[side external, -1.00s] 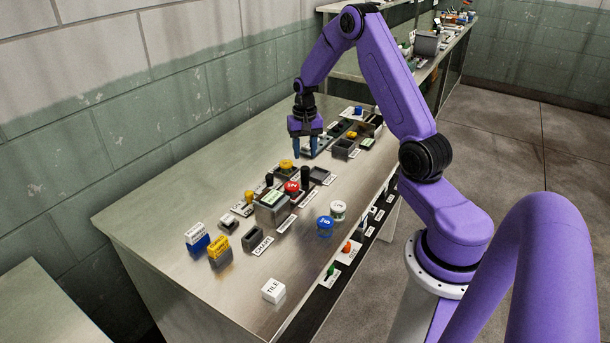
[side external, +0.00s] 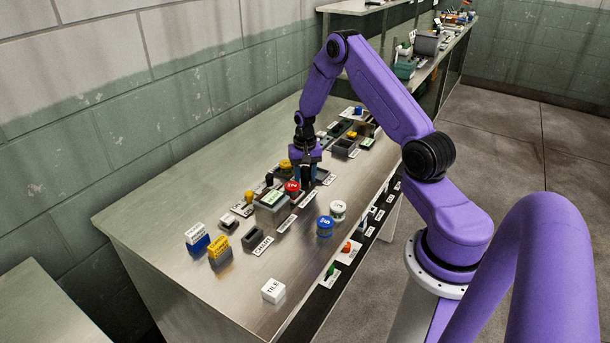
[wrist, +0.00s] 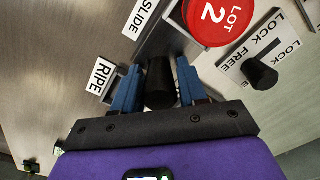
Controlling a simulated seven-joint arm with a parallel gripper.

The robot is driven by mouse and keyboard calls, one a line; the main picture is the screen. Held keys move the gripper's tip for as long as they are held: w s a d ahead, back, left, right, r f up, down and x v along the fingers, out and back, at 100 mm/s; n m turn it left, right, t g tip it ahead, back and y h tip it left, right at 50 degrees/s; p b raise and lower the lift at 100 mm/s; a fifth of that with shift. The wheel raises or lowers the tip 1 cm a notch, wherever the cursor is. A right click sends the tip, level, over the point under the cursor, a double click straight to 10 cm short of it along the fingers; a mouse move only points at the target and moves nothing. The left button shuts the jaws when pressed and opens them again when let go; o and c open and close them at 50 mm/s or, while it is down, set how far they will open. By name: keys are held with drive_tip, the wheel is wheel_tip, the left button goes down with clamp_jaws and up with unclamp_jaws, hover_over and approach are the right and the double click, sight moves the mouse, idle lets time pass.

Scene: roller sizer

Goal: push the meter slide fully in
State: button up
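The meter slide shows in the wrist view as an upright black round knob (wrist: 160,88) on a dark track, beside a white label reading SLIDE (wrist: 145,17). My gripper (wrist: 161,66) is down around the knob, with one blue finger on each side of it. The fingers are very close to the knob; I cannot tell whether they press on it. In the side view my gripper (side external: 307,178) is low over the middle of the bench, and its fingers mostly hide the knob. How far in the slide sits is not clear.
A red LOT 2 button (wrist: 214,18) stands right beside the slide. A LOCK/FREE plate (wrist: 258,55) with a black knob lies to the right. Blue (side external: 324,226) and white (side external: 338,210) round pieces stand nearby on the bench.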

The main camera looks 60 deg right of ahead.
sight(286, 192)
clamp_jaws()
drive_tip(key=a, duration=1)
drive_tip(key=shift+a, duration=0.35)
drive_tip(key=shift+o, duration=0.6)
unclamp_jaws()
wheel_tip(286, 192, up, 18)
drive_tip(key=shift+f, duration=0.25)
